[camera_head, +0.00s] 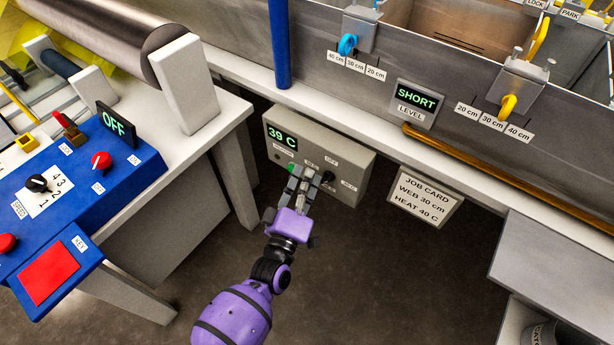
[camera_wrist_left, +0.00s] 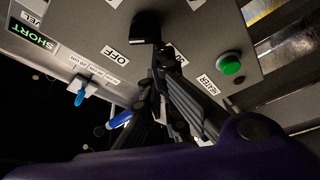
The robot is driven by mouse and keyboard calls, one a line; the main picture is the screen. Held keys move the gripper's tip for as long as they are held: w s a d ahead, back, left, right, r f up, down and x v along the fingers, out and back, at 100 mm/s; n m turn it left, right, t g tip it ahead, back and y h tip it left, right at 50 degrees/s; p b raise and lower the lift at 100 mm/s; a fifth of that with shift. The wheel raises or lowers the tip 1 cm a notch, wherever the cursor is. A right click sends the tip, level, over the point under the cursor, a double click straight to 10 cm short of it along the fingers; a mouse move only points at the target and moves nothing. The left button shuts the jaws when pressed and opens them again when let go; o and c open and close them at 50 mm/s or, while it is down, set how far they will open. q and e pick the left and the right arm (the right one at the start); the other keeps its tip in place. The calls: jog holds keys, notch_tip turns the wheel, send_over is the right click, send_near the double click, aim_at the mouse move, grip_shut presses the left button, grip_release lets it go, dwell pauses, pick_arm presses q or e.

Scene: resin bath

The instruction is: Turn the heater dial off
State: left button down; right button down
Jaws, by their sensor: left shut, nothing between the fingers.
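The grey heater box (camera_head: 355,150) hangs under the bath's ledge, with a green "39 C" display (camera_head: 281,137). Its black dial (camera_head: 328,176) is on the front face, partly beside my fingers; it also shows in the left wrist view (camera_wrist_left: 147,26), near the "OFF" label (camera_wrist_left: 115,55). I cannot tell which mark the dial points to. A green button (camera_wrist_left: 229,64) sits by the "HEATER" label (camera_wrist_left: 208,85). My left gripper (camera_head: 305,172) is shut and empty, its fingertips close to the dial; whether they touch is unclear. My right gripper is not in view.
A job card (camera_head: 425,197) reading "HEAT 40 C" hangs right of the box. A blue control panel (camera_head: 130,165) with an "OFF" display stands at left. The bath wall with blue and yellow levers is above. Dark floor below is open.

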pick_arm(q)
jog(key=shift+w+a+f+n+g+y+p, duration=0.1)
jog(key=shift+f+n+g+y+p, duration=0.2)
jog(key=shift+n, duration=0.9)
jog(key=shift+f+n+g+y+p, duration=0.1)
jog(key=shift+f+n+g+p, duration=0.25)
jog(key=shift+n, duration=0.85)
jog(key=shift+f+n+g, duration=0.35)
jog(key=shift+n, duration=0.55)
